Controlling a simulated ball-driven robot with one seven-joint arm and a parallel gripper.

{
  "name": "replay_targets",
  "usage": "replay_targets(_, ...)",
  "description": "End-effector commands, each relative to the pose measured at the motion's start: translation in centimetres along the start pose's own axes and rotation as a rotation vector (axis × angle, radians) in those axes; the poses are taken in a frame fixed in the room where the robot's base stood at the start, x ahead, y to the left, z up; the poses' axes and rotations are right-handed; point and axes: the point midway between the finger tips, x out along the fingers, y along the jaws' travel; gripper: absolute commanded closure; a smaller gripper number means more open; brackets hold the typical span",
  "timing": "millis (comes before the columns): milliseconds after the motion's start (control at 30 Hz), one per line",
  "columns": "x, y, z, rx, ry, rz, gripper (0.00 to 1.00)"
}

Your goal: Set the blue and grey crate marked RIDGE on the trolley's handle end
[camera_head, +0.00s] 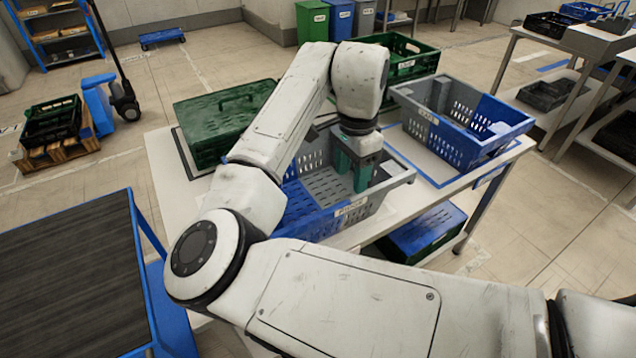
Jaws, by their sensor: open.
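A blue and grey crate (378,202) stands on the white table, open at the top, partly hidden behind my arm. Its front label is too small to read surely. A second blue and grey crate (478,152) stands to its right, with a label on its left wall that I cannot read surely. My gripper (353,182) has green fingers; it is open and points down inside or over the nearer crate, close to its right part. Whether a finger touches the crate cannot be told. The trolley (65,275), with a dark ribbed top and blue frame, is at the lower left, its visible top bare.
A green lidded crate (222,122) and an open green crate (412,62) stand on the white table (168,180). A blue and green crate (425,232) sits below it. A pallet jack (112,95) stands at far left.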

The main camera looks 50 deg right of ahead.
Motion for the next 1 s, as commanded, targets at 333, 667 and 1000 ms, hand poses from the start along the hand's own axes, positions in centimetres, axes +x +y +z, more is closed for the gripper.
replay_targets(333, 4.7, 0.0, 0.0, -0.001, 0.0, 0.001, 0.46)
replay_targets(667, 7.9, -0.2, -0.1, -0.002, 0.0, 0.001, 0.46)
replay_targets(1000, 10.4, -0.2, -0.2, -0.001, 0.0, 0.0, 0.46)
